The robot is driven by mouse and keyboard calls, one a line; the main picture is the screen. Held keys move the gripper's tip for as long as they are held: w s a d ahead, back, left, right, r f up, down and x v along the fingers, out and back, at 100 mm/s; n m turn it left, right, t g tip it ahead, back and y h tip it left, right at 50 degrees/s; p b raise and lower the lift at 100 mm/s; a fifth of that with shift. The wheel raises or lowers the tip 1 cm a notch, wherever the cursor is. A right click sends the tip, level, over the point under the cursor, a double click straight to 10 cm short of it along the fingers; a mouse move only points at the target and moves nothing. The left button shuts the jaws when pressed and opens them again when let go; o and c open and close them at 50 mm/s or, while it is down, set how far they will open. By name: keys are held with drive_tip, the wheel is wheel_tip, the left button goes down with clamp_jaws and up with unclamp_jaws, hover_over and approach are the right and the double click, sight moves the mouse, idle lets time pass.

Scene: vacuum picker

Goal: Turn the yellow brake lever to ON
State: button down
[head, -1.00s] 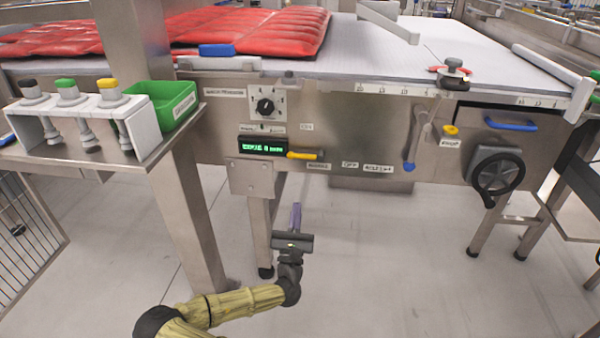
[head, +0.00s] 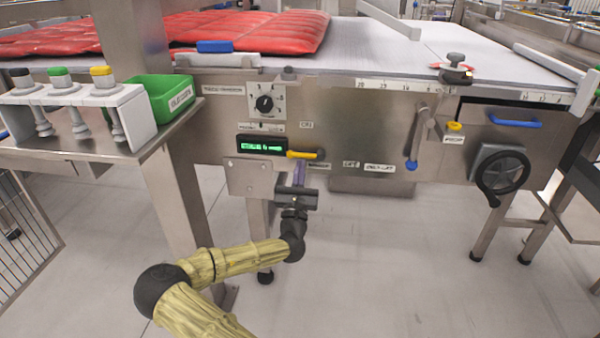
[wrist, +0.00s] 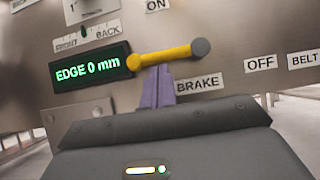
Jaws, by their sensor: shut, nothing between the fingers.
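The yellow brake lever (head: 302,154) is on the machine's front panel, right of the green display.
The display (wrist: 90,67) reads EDGE 0 mm. A dial (head: 265,104) sits above it. A blue-tipped lever (head: 411,164) and a black handwheel (head: 503,172) are further right. A table with a green bin (head: 165,97) stands at left. The floor before the panel is clear.

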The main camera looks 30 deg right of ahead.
drive_tip(key=m+g+h, duration=0.1)
drive_tip(key=m, duration=0.1)
drive_tip(key=r+m+g+h, duration=0.1)
drive_tip(key=m, duration=0.1)
drive_tip(key=m+g+h, duration=0.1)
drive_tip(key=shift+w+a+r+m+p, duration=0.2)
drive_tip(key=shift+a+m+p, duration=0.1)
drive_tip(key=shift+m, duration=0.1)
drive_tip(key=shift+f, duration=0.1)
drive_tip(key=w+f+v, duration=0.1)
drive_tip(key=f+v, duration=0.1)
drive_tip(key=v, duration=1)
drive_tip(key=shift+f, duration=0.4)
